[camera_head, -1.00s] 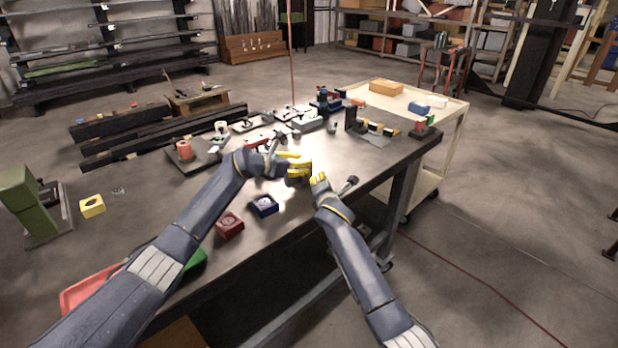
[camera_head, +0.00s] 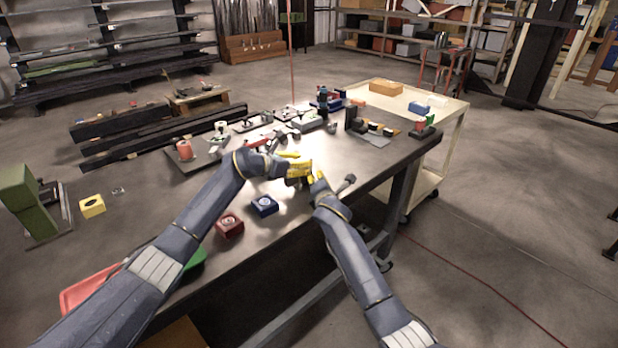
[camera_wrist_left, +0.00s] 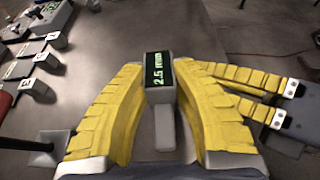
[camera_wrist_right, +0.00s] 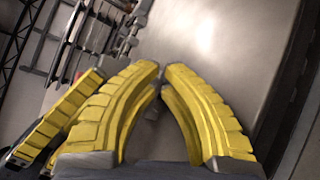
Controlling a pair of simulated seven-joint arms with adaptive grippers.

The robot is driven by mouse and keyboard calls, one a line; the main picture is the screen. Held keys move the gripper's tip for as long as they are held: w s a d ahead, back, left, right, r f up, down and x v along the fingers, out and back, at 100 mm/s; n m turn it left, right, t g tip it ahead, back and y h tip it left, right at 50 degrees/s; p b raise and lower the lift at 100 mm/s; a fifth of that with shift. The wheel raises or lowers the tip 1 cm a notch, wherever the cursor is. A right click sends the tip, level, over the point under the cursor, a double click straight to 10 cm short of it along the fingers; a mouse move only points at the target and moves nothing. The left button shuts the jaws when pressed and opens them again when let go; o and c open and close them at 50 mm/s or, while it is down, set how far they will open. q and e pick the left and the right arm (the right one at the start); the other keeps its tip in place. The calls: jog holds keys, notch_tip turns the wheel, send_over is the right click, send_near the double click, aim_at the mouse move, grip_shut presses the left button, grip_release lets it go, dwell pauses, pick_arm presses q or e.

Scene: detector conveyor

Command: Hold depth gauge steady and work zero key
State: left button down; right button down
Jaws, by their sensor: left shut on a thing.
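The depth gauge (camera_wrist_left: 164,125) is a grey instrument with a dark display and bright green digits that seem to start with 2.5. In the left wrist view it sits between the yellow fingers of my left gripper (camera_wrist_left: 159,72), which is shut on it. In the head view my left gripper (camera_head: 299,170) is over the table, and the gauge is hard to make out there. My right gripper (camera_head: 317,182) is close beside it on the right. In the right wrist view its fingertips (camera_wrist_right: 161,74) come together with nothing visible between them. The zero key cannot be made out.
A blue block (camera_head: 264,206) and a red block (camera_head: 229,225) lie on the table (camera_head: 290,220) near its front edge. A yellow block (camera_head: 92,206) is at the left. Several tools and fixtures crowd the back. A cream cart (camera_head: 455,118) stands behind the right end.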

pick_arm(q)
jog(key=shift+f, duration=0.1)
pick_arm(e)
jog(key=shift+w+a, duration=0.25)
jog(key=shift+w, duration=0.05)
dwell(0.4)
jog(key=shift+s+d, duration=0.1)
dwell(0.3)
jog(key=shift+s+d, duration=0.45)
jog(key=shift+s, duration=0.05)
jog(key=shift+s+d, duration=1.6)
jog(key=shift+s, duration=0.3)
pick_arm(q)
jog(key=c, duration=1.1)
grip_release()
